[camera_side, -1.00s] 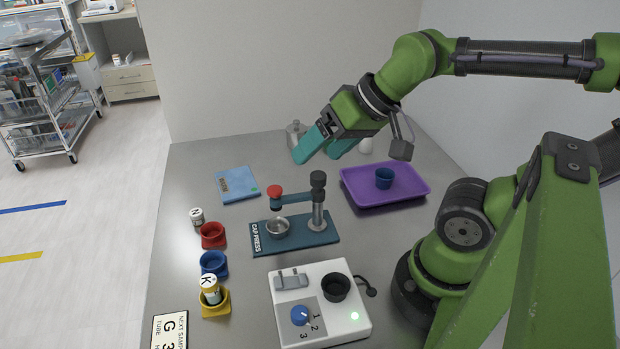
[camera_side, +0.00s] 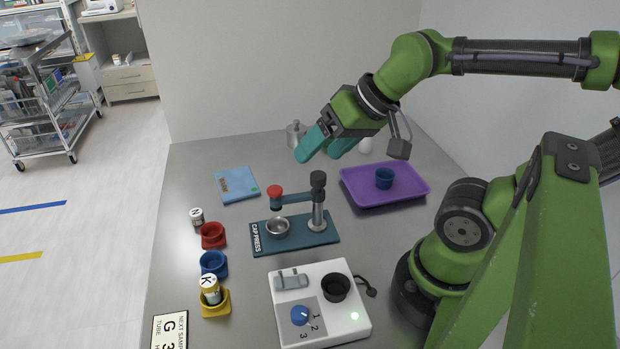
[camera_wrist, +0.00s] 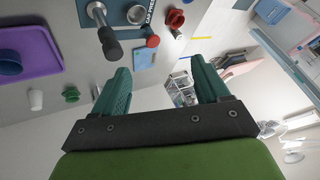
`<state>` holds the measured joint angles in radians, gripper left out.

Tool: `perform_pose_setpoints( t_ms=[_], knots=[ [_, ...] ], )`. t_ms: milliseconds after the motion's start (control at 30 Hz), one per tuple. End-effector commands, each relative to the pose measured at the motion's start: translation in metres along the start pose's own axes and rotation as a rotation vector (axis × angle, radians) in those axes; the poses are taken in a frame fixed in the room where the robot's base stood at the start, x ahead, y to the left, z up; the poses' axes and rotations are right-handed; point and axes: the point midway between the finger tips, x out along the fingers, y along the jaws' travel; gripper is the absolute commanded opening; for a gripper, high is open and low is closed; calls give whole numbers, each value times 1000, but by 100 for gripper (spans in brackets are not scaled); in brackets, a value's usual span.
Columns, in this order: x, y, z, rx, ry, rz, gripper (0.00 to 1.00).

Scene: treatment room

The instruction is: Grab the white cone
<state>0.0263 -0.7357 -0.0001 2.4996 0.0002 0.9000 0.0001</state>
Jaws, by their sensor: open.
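The white cone (camera_side: 366,146) stands at the back of the table, behind the purple tray, partly hidden by my gripper in the side view. In the wrist view a small white tapered piece (camera_wrist: 36,99), which appears to be the cone, is at the left, beside the purple tray. My gripper (camera_side: 318,155) is raised above the back of the table, to the left of the cone in the side view. Its teal fingers are apart with nothing between them, as the wrist view also shows (camera_wrist: 160,72).
The purple tray (camera_side: 408,195) holds a dark blue cup (camera_side: 384,178). The cap press (camera_side: 290,235) stands mid-table, with its tall post. A grey metal flask (camera_side: 295,136) stands at the back. A green piece (camera_wrist: 71,94) sits near the cone. A white device (camera_side: 340,318) is in front.

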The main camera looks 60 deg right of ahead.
Motion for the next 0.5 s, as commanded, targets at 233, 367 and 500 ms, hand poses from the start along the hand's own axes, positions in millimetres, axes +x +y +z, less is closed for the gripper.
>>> perform_pose_setpoints(
  t_ms=[233,367,500],
  knots=[
    [27,65,-58,227,-68,174,75],
    [37,122,-103,334,-100,271,75],
    [45,198,-139,427,-145,365,75]
  ],
)
